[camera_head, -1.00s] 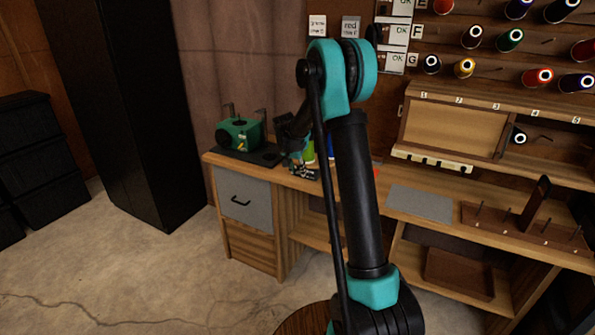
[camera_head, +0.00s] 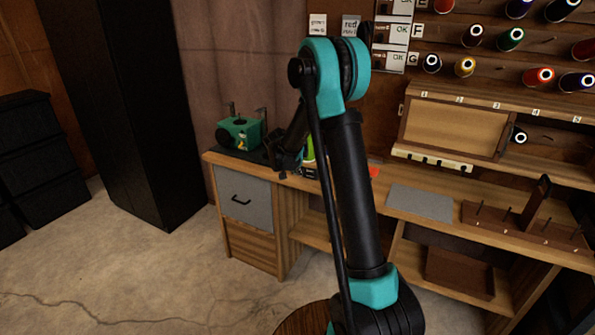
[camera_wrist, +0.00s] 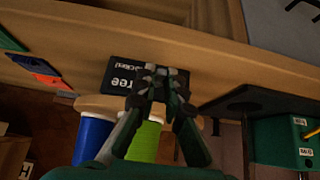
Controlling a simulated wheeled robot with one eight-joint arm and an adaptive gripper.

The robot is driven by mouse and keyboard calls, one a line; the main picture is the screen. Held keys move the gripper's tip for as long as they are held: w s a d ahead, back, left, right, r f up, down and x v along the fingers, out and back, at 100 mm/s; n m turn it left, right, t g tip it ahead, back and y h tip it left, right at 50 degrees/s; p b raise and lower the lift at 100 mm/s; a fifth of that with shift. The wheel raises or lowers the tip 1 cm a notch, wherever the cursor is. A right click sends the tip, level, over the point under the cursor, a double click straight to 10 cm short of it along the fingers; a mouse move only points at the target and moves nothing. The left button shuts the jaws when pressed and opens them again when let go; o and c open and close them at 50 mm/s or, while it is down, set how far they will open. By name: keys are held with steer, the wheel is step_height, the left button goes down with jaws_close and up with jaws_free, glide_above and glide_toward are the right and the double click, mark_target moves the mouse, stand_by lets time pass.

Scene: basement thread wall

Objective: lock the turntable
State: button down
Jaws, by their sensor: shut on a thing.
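In the wrist view my gripper (camera_wrist: 158,80) is shut over a black label plate (camera_wrist: 121,75) at the bench's edge. The plate's white lettering shows in part, "ree" and a word like "locked". The fingertips close on a small part there, mostly hidden by them. A blue spool (camera_wrist: 93,138) and a lime-green spool (camera_wrist: 146,142) with pale wooden flanges stand beside the fingers. The turntable itself cannot be made out clearly. In the head view my gripper (camera_head: 283,163) is low at the bench's front edge, left of the lime-green spool (camera_head: 308,150).
A green machine (camera_head: 240,134) stands at the bench's left end, and its green box (camera_wrist: 285,142) is close on the right in the wrist view. A grey drawer (camera_head: 245,199) is below. Coloured cards (camera_wrist: 45,72) lie at left. A grey mat (camera_head: 420,203) lies further right.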

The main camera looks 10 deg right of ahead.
steer(key=t, duration=0.1)
steer(key=f+t+h, duration=0.1)
steer(key=t+h, duration=0.1)
steer(key=shift+s+a+f, duration=0.25)
steer(key=shift+f, duration=0.1)
steer(key=shift+f+t+h, duration=0.25)
steer(key=shift+t+h, duration=0.25)
steer(key=shift+t, duration=0.15)
steer(key=shift+f+t+h, duration=0.25)
steer(key=shift+t+h, duration=0.25)
steer(key=shift+t, duration=0.15)
steer(key=c, duration=1.6)
jaws_free()
steer(key=v, duration=1.2)
steer(key=shift+f, duration=0.15)
